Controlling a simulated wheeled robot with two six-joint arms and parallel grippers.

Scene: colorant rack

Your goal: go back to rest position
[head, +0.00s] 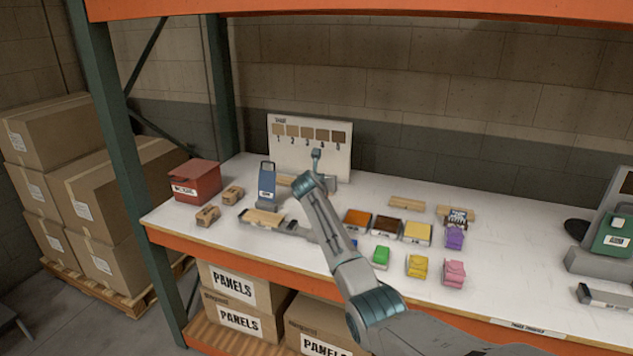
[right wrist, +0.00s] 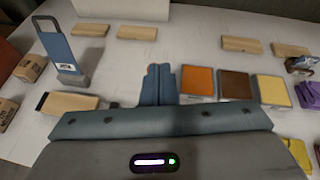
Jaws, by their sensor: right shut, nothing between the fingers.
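My right arm comes in from the lower right in the head view and reaches over the white table (head: 500,240). My right gripper (head: 316,156) is in front of the sample board (head: 283,155). In the right wrist view its two blue-grey fingers (right wrist: 158,84) are together with nothing between them. The fingers are left of the orange tray (right wrist: 198,81) and right of the blue handled device (right wrist: 62,57). My left gripper is not in view.
Orange, brown and yellow trays (head: 417,231) stand in a row, with several coloured pieces (head: 419,266) in front. A red box (head: 196,180) is at the left end. An orange shelf beam (head: 400,10) crosses above. A grey-green machine (head: 613,235) stands at the right.

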